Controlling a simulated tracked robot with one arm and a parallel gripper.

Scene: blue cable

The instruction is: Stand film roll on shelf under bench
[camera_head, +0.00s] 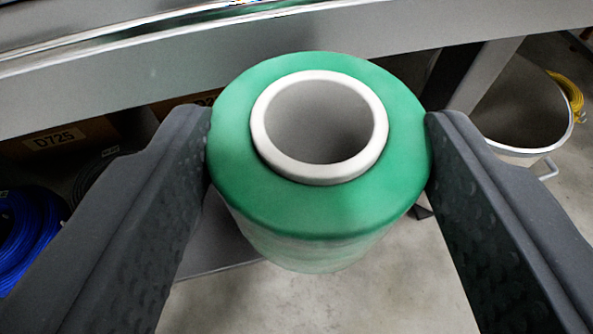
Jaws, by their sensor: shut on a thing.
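The film roll (237,170) is green with a pale grey hollow core, seen from above and close to upright. My gripper (319,140) is shut on it, one dark finger on its left side and one on its right. The roll is held above the concrete floor. The bench (110,83) is a grey metal edge running across the top of the view, behind the roll. Part of the shelf under the bench (215,243) shows as a grey surface at the lower left of the roll. The roll and left finger hide much of it.
A cardboard box labelled D725 (75,142) and a blue cable coil (32,230) sit under the bench at left. A bench leg (480,72) stands at right, beside a grey bin (525,105) with a yellow coil (570,92) behind it. Bare floor (400,285) lies in front.

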